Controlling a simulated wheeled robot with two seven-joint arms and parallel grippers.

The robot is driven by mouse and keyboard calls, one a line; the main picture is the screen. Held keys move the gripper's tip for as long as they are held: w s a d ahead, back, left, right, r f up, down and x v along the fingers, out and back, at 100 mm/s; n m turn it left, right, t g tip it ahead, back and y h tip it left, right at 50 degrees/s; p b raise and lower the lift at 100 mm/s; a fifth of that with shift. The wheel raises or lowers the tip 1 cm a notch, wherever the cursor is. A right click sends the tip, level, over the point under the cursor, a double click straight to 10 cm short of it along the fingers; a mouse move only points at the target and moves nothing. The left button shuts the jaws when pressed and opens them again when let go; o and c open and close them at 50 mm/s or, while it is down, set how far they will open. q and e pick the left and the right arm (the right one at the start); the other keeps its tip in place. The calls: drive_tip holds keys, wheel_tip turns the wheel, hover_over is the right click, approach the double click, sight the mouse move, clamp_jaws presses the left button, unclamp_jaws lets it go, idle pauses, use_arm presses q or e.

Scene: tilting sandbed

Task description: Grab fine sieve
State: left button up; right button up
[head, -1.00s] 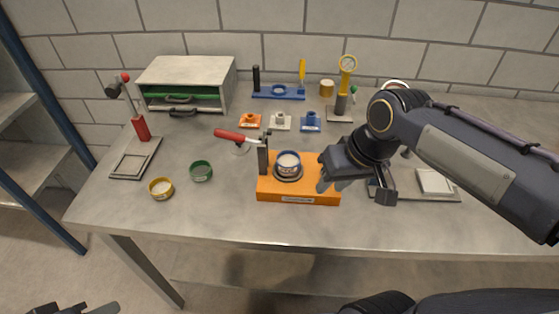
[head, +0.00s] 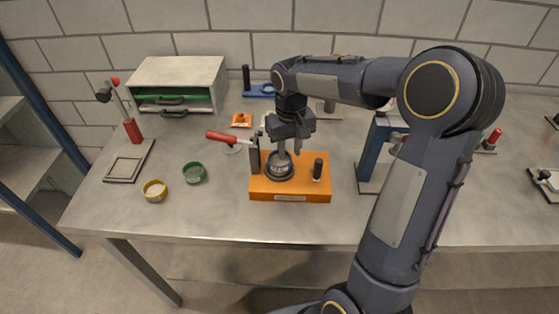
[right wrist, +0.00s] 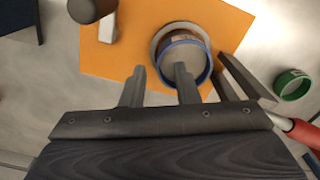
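A blue-rimmed round cup-like sieve (head: 280,165) sits in a dark ring on the orange base (head: 290,194); I cannot tell its mesh. In the right wrist view its blue rim (right wrist: 206,69) shows around a pale inside. My right gripper (head: 290,149) is open and points down at it. In the right wrist view, one finger of the gripper (right wrist: 160,70) overlaps the cup's opening and the other is outside it to the left. I cannot tell whether they touch. A green ring (head: 194,173) and a yellow ring (head: 155,190) lie to the left. My left gripper is out of view.
A dark post and a red-handled lever (head: 231,138) stand at the base's left, close to the gripper. A black knob (head: 318,169) stands at its right. A cabinet (head: 178,85) and a red stand (head: 132,130) are at left. The front table strip is clear.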

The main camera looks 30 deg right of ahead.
drive_tip(key=shift+f, duration=0.65)
clamp_jaws()
